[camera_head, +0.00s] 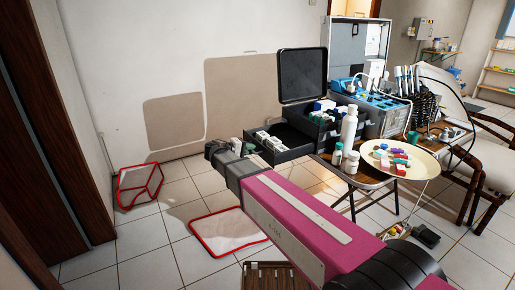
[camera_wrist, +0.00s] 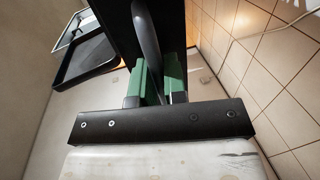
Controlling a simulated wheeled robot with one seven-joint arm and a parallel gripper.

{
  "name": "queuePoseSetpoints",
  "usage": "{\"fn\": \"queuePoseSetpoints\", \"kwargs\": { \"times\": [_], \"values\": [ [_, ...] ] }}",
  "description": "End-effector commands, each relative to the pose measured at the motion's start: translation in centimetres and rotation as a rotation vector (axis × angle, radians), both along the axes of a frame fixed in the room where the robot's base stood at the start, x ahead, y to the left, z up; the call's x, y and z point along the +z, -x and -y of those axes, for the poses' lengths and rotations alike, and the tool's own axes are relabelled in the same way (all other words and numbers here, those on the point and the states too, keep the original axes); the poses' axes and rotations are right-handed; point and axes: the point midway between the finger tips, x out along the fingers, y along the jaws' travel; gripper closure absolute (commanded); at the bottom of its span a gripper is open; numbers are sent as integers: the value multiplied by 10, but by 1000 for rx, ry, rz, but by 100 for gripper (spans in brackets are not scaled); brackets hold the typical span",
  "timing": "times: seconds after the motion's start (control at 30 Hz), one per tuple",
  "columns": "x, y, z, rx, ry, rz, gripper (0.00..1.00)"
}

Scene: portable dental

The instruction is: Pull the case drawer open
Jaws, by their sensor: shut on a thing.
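The black case (camera_head: 325,128) stands on a table, its lid (camera_head: 303,74) raised. Its black drawer (camera_head: 290,154) sticks out to the left of the case body, and white items lie in it. My gripper (camera_head: 237,147) is at the drawer's outer left end. In the wrist view, the green finger pads of my gripper (camera_wrist: 158,82) are shut on a curved grey handle (camera_wrist: 147,40), which stands against a dark panel (camera_wrist: 115,22).
A white bottle (camera_head: 348,127) and smaller bottles stand in front of the case. A round cream tray (camera_head: 425,165) with colored items is to the right. A red-edged mat (camera_head: 228,231) and red-framed bin (camera_head: 139,186) are on the floor. Floor left of the drawer is clear.

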Motion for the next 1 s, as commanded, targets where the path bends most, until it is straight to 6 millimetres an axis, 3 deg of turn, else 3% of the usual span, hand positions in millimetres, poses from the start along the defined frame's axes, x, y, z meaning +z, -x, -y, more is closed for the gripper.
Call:
{"fn": "queuePoseSetpoints", "kwargs": {
  "times": [0.47, 0.5, 0.57, 0.87, 1.0],
  "values": [
    [-1, 4, -5, -2, -2, -1, 100],
    [-1, 4, -5, -2, -2, -1, 84],
    [-1, 4, -5, -2, -2, -1, 65],
    [0, 4, -6, -1, -1, -1, 63],
    [2, 8, -15, 2, -1, 0, 63]
  ]
}}
